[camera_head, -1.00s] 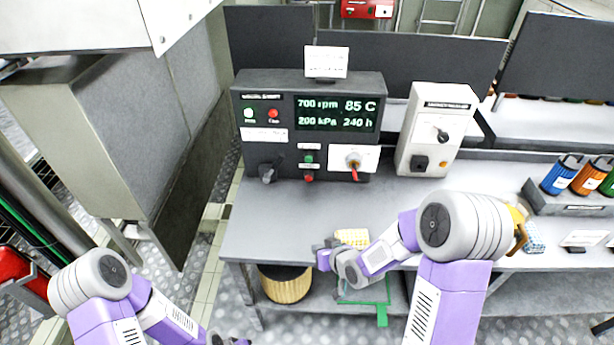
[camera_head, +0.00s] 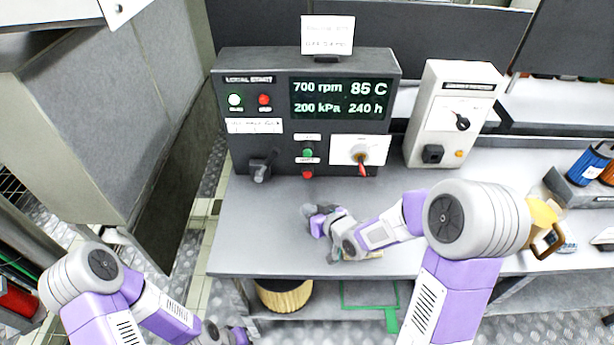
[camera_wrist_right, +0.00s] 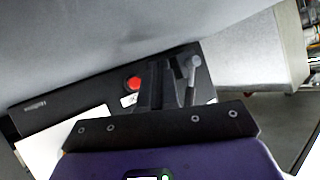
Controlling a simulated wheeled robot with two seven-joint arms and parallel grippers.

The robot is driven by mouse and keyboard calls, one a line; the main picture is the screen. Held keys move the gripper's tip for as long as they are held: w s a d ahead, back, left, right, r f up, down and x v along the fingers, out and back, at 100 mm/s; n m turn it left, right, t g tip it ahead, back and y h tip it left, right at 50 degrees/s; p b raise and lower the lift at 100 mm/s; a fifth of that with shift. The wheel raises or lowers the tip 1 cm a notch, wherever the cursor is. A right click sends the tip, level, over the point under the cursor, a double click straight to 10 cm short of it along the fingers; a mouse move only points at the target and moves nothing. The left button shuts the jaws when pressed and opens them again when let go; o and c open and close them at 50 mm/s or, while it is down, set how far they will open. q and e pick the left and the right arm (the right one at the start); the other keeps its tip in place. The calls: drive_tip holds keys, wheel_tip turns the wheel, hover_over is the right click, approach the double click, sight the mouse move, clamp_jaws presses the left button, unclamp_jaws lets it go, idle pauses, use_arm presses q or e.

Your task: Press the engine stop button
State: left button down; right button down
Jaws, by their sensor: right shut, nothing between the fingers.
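The dark control panel (camera_head: 240,140) stands at the back of the bench. A small red button (camera_head: 307,174) sits low on its front, below a green button (camera_head: 308,153) and a small label; the lettering is too small to read. In the right wrist view a red button (camera_wrist_right: 133,83) shows on the dark panel, left of the fingers. My right gripper (camera_head: 308,211) is shut and empty above the bench in front of the panel, apart from the red button. My left gripper (camera_head: 240,337) is low at the bottom edge, mostly hidden; its fingers are unclear.
A grey knob (camera_head: 260,170) and a red-tipped switch (camera_head: 361,160) flank the buttons. A white switch box (camera_head: 445,115) stands to the right. The bench top (camera_head: 255,225) is clear at left.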

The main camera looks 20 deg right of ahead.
sight(307, 175)
drive_tip(key=w, duration=0.2)
drive_tip(key=w+d+p, duration=0.1)
drive_tip(key=w, duration=0.1)
drive_tip(key=w+d+p, duration=0.1)
drive_tip(key=w, duration=0.2)
drive_tip(key=shift+w+d, duration=0.2)
drive_tip(key=shift+w, duration=0.5)
idle(1.5)
drive_tip(key=shift+w+d, duration=0.15)
drive_tip(key=shift+w, duration=0.25)
drive_tip(key=shift+w+d+p, duration=0.15)
drive_tip(key=shift+w+p, duration=0.15)
drive_tip(key=shift+w, duration=0.2)
idle(0.6)
drive_tip(key=shift+s, duration=0.1)
idle(0.3)
drive_tip(key=shift+s+a+b, duration=0.3)
drive_tip(key=shift+s+b, duration=0.2)
drive_tip(key=shift+s, duration=0.3)
drive_tip(key=shift+s, duration=0.1)
